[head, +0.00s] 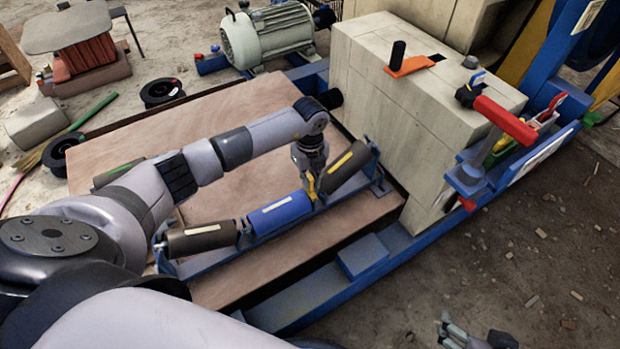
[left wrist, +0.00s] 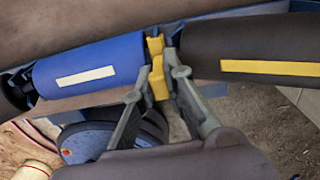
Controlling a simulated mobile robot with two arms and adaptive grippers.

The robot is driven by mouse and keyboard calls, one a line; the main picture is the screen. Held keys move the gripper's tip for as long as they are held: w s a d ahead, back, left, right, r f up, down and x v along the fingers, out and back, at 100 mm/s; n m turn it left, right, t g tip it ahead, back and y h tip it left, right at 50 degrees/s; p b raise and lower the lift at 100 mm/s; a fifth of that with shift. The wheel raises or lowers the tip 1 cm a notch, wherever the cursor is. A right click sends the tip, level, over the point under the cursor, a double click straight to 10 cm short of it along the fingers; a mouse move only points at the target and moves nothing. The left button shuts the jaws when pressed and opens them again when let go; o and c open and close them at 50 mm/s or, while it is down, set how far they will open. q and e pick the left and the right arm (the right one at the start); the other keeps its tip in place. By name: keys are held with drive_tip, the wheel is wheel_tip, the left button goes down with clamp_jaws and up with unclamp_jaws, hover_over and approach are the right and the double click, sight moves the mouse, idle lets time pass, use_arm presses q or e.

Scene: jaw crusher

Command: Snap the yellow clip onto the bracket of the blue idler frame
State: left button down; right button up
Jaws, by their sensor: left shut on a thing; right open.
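The yellow clip (head: 311,187) is held upright between the fingertips of my left gripper (head: 312,178), at the gap between the blue roller (head: 280,213) and the dark right-hand roller (head: 347,167). In the left wrist view the clip (left wrist: 157,70) shows beside the blue roller's end, with the left gripper's fingers (left wrist: 155,85) around its lower part. The blue idler frame (head: 225,259) carries the rollers. Its bracket at the gap is mostly hidden by the clip and fingers, so I cannot tell whether they touch. My right gripper (head: 474,334) is open and empty at the bottom edge.
A dark left-hand roller (head: 202,236) completes the row over a brown board (head: 235,110). A pale housing (head: 400,110) stands close on the right, with a red-handled part (head: 505,119) beyond. A motor (head: 270,38) stands behind. Ground at the lower right is mostly free.

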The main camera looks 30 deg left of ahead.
use_arm(q)
drive_tip(key=shift+f, duration=0.1)
drive_tip(key=c, duration=1.6)
unclamp_jaws()
drive_tip(key=shift+o, duration=0.2)
wheel_tip(320, 180, up, 12)
